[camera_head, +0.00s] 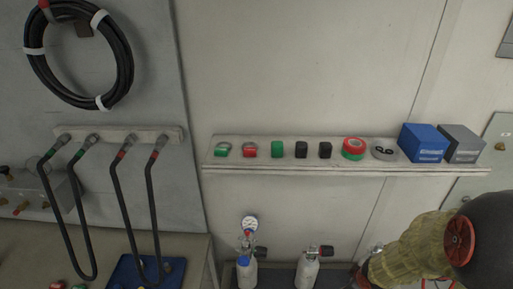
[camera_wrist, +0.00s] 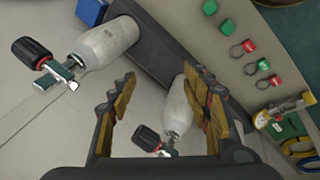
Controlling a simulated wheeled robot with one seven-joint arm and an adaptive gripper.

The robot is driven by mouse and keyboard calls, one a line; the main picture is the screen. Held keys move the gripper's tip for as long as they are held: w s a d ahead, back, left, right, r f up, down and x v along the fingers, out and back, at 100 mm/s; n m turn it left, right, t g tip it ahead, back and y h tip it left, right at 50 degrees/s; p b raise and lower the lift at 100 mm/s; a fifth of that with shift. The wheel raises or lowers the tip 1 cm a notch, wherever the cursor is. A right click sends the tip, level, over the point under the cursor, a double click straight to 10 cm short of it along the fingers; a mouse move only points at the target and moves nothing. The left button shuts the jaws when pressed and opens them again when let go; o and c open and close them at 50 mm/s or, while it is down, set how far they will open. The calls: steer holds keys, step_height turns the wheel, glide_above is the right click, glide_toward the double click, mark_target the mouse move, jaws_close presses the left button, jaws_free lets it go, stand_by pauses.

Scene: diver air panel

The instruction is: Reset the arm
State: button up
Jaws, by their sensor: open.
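My arm comes in at the lower right of the head view, its yellowish covered link and dark joint showing; I cannot make out the jaws there. In the wrist view my gripper (camera_wrist: 158,88) is open, its tan-padded fingers spread left and right. A grey cylinder (camera_wrist: 178,108) with a black-and-red valve knob shows in the gap between the fingers, beyond them and partly hidden by the right finger. I see no contact with it. A second grey cylinder (camera_wrist: 108,43) with a red-and-black knob (camera_wrist: 32,52) lies clear of the left finger.
In the head view a wall shelf (camera_head: 290,169) holds tags, tape rolls, a blue box (camera_head: 423,142) and a grey box (camera_head: 463,143). Two cylinders (camera_head: 247,272) (camera_head: 307,270) stand below it. Dark hoses (camera_head: 125,200) hang at left above a blue tray (camera_head: 125,272).

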steer(key=s+r+m+g+h, duration=0.1)
steer(key=s+r+m, duration=0.35)
steer(key=r, duration=0.25)
steer(key=s+a+r+m+t+b, duration=0.1)
steer(key=s+a+r, duration=0.2)
steer(key=r, duration=0.3)
steer(key=s+a+r+m+y+b, duration=0.1)
steer(key=s+a+r, duration=0.2)
steer(key=a+r, duration=0.2)
steer(key=s+a+r+m+t+y+b, duration=0.1)
steer(key=s+a+r+b, duration=0.1)
steer(key=a+r, duration=0.3)
step_height(320, 180, up, 4)
steer(key=shift+s+f+m+t, duration=0.15)
steer(key=shift+s+m+t, duration=0.2)
steer(key=shift+s, duration=0.45)
steer(key=shift+c, duration=0.3)
